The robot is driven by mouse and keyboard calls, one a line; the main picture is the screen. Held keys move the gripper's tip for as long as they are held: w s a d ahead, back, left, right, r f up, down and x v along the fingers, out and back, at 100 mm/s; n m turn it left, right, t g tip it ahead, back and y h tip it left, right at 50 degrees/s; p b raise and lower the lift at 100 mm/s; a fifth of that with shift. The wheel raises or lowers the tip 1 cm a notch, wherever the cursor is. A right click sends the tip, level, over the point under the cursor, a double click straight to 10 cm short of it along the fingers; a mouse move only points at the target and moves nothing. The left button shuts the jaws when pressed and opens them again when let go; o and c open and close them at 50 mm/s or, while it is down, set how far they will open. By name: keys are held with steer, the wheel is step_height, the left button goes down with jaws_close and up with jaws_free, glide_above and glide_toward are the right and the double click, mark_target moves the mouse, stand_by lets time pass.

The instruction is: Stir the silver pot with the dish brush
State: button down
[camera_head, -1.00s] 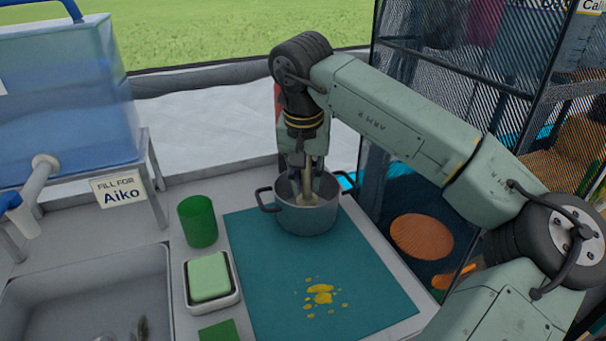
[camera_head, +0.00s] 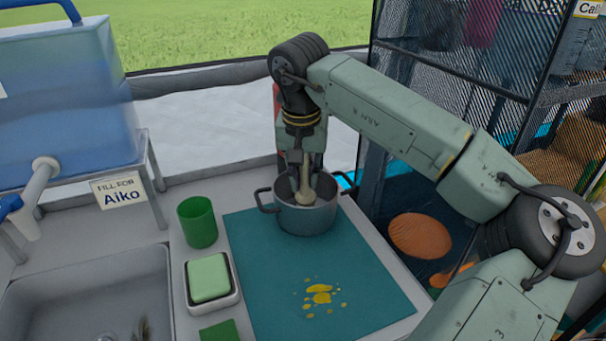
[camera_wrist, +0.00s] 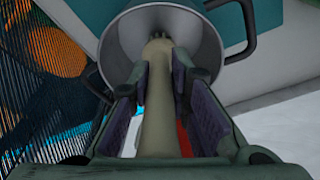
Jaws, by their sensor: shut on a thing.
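The silver pot (camera_head: 307,220) stands at the back of the teal mat (camera_head: 350,268), with a dark handle on either side. My gripper (camera_head: 305,185) points down over the pot and is shut on the pale handle of the dish brush (camera_head: 304,194). The brush's lower end is inside the pot. In the wrist view the brush (camera_wrist: 157,95) runs between my fingers (camera_wrist: 167,85) into the pot (camera_wrist: 190,45). The brush head is mostly hidden, so I cannot tell whether it touches the pot's bottom.
A green cup (camera_head: 198,222) and a green sponge in a tray (camera_head: 208,278) stand left of the mat. Yellow spots (camera_head: 319,294) lie on the mat. The sink (camera_head: 90,295) and a blue water tank (camera_head: 65,100) are at left. A mesh-sided rack (camera_head: 450,110) stands at right.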

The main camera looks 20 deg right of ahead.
steer(key=shift+s+a+r+p, duration=0.2)
steer(key=shift+r+p, duration=0.65)
steer(key=shift+r, duration=0.6)
steer(key=shift+s+a+r+p, duration=0.1)
steer(key=shift+s+r+p, duration=0.2)
steer(key=shift+r+p, duration=0.85)
steer(key=shift+s+a+r+p, duration=0.2)
steer(key=shift+r+p, duration=0.35)
steer(key=shift+r, duration=1.15)
steer(key=shift+r, duration=2.5)
